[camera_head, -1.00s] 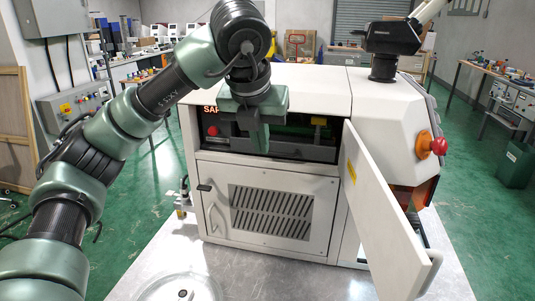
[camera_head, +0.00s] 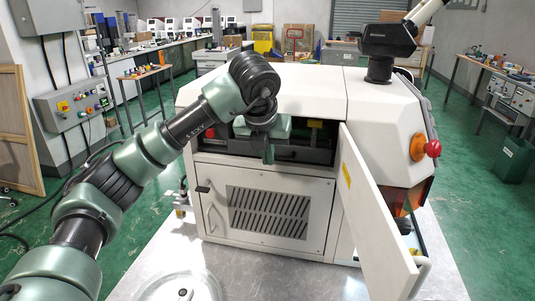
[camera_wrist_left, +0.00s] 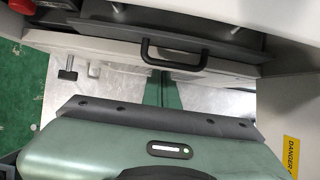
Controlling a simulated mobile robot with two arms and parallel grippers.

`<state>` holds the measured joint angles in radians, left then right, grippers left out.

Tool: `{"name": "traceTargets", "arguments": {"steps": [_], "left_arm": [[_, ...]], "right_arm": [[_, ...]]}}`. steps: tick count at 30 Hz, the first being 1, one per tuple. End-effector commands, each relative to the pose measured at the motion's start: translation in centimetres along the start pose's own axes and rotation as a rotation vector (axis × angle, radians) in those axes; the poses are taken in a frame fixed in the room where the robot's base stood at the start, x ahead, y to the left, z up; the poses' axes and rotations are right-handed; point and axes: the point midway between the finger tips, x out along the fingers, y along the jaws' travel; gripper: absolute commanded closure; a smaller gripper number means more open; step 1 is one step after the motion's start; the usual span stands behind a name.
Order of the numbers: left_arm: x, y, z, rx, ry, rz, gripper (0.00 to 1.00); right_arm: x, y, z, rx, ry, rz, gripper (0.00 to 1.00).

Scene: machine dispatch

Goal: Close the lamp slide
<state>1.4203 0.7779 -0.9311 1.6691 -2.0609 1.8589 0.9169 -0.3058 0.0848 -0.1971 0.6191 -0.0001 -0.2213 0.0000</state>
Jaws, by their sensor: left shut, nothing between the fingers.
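The lamp slide (camera_head: 303,154) is the dark unit in the upper front opening of the white machine. Its black bar handle (camera_wrist_left: 175,54) shows in the left wrist view, on the front face. I cannot tell how far the slide stands out. My left gripper (camera_head: 268,150) is shut and empty in front of the opening, covering part of the slide. In the left wrist view the gripper's fingertips (camera_wrist_left: 162,90) are just below the handle; I cannot tell whether they touch it.
A white door (camera_head: 370,215) stands open to the right of the opening. A lower vented door (camera_head: 268,212) is shut. A red knob (camera_head: 433,148) is on the machine's right side. A round clear dish (camera_head: 180,290) lies on the pale tabletop in front.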

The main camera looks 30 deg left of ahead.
Motion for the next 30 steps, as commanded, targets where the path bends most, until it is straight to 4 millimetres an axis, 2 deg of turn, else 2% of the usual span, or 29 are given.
{"name": "traceTargets", "arguments": {"steps": [4, 9, 13, 30], "left_arm": [[0.1, 0.0, 0.2, -0.001, 0.000, -0.001, 1.00], [0.9, -0.1, 2.4, -0.004, 0.002, -0.002, 1.00], [1.6, 0.0, 3.4, -0.002, 0.000, 0.000, 1.00], [1.8, 0.6, 3.6, -0.003, -0.010, -0.002, 1.00]], "right_arm": [[-0.1, -0.4, -0.1, 0.000, 0.001, -0.004, 0.44], [-0.6, -0.9, -0.4, 0.000, 0.005, -0.010, 0.44], [-0.7, -0.9, -0.6, -0.001, 0.007, -0.011, 0.44], [-0.3, -0.6, -0.9, -0.001, 0.012, -0.007, 0.44]]}}
